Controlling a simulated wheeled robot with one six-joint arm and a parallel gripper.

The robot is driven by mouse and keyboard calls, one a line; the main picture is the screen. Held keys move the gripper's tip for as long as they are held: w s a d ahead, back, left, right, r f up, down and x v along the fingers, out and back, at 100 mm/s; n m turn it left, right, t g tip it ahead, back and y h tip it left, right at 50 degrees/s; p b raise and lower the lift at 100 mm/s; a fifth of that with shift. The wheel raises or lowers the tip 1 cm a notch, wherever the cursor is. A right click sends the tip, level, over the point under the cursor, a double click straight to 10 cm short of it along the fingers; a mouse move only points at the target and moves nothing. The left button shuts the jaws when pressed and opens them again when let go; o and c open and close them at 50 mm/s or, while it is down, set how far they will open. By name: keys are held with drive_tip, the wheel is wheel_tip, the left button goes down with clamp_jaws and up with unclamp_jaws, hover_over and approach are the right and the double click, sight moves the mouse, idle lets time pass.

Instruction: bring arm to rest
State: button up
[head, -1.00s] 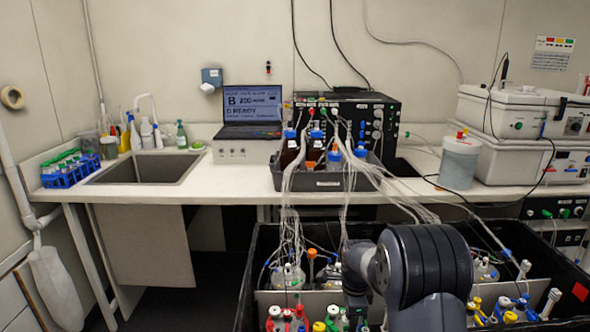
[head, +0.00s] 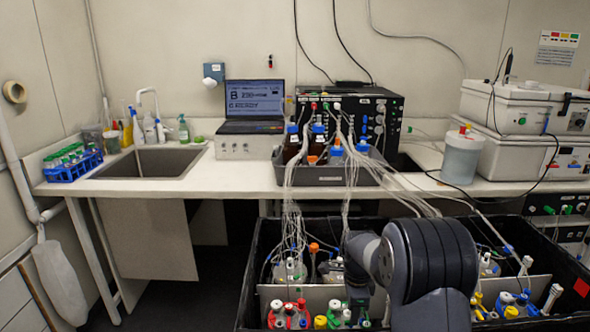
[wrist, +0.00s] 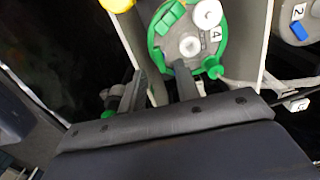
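My arm (head: 430,262) reaches forward over the black shaker bin at the lower right of the head view, its wrist pointing down among the vessels. My gripper (wrist: 158,90) shows in the wrist view with its two dark fingers apart and nothing clearly held between them. A green-rimmed vessel lid marked 4 (wrist: 188,45) lies just beyond the fingertips; I cannot tell whether a finger touches it. In the head view the fingers are mostly hidden by my arm and the bottles.
The black bin (head: 252,262) holds several vessels with coloured caps, split by a pale divider (head: 318,294). Bundled tubes (head: 292,215) run up to a grey bottle tray (head: 325,178) on the bench. The floor left of the bin is clear.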

wheel_tip(320, 180, up, 7)
wheel_tip(320, 180, down, 10)
drive_tip(key=shift+f, duration=0.2)
drive_tip(key=shift+r+n, duration=0.2)
drive_tip(key=shift+n, duration=0.6)
drive_tip(key=n, duration=0.3)
drive_tip(key=shift+n, duration=0.4)
drive_tip(key=n, duration=0.3)
drive_tip(key=shift+n, duration=0.4)
drive_tip(key=n, duration=0.4)
drive_tip(key=shift+n+p, duration=0.3)
drive_tip(key=shift+p, duration=0.05)
drive_tip(key=n, duration=0.4)
drive_tip(key=shift+r, duration=1.6)
